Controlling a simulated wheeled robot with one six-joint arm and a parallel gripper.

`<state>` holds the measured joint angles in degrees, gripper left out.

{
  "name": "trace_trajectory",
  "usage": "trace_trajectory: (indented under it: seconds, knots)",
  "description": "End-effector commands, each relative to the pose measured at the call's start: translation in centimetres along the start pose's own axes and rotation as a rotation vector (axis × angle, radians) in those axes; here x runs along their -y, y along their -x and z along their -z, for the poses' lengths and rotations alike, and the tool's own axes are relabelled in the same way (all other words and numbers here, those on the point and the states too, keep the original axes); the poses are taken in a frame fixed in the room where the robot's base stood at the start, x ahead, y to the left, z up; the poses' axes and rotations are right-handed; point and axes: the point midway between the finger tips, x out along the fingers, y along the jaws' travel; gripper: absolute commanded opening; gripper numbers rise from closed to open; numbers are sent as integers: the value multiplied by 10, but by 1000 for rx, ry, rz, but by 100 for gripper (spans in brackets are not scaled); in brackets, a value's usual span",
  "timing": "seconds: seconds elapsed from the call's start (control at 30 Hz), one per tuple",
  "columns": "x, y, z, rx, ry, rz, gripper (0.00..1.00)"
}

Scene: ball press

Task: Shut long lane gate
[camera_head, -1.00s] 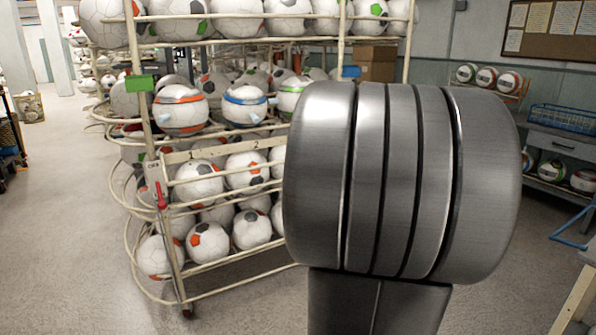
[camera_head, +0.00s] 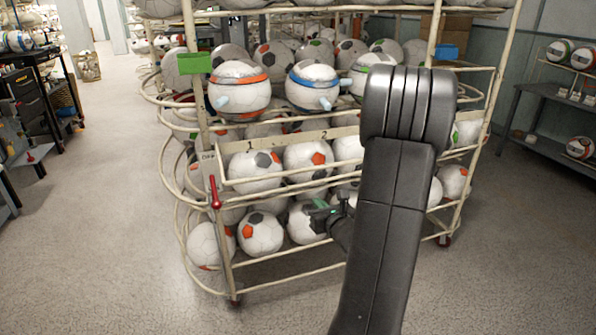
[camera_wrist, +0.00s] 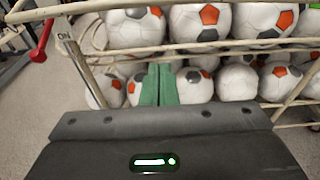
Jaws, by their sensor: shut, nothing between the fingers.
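A red lever (camera_head: 214,192) hangs about upright, knob down, by the left front post of the ball rack (camera_head: 234,268). It also shows at the upper left in the wrist view (camera_wrist: 42,40), beside a small lettered plate (camera_wrist: 65,37). I cannot tell which part is the long lane gate. My gripper (camera_head: 322,212) is right of the lever, at the front of the lower shelves. In the wrist view its green fingers (camera_wrist: 158,72) are together and empty, pointing at the balls. My arm hides part of the rack's right side.
White soccer balls (camera_head: 260,232) fill the rack behind cream rails. A green block (camera_head: 194,63) and a blue block (camera_head: 446,51) sit on an upper rail. A dark shelf (camera_head: 560,110) stands at right, a black cart (camera_head: 35,105) at left. The floor before the rack is clear.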

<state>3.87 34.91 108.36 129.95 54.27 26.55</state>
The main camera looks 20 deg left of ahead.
Motion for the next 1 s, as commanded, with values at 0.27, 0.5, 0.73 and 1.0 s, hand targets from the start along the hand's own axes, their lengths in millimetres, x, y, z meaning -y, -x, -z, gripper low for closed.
trace_trajectory:
  seconds: [0.27, 0.5, 0.73, 1.0]
  knots:
    - [5, -26, -1, 9, -24, 19, 0]
    - [6, -77, -2, 9, -22, 17, 0]
    - [7, -98, -20, 12, -21, 21, 0]
    - [8, -90, -39, 9, -22, 20, 0]
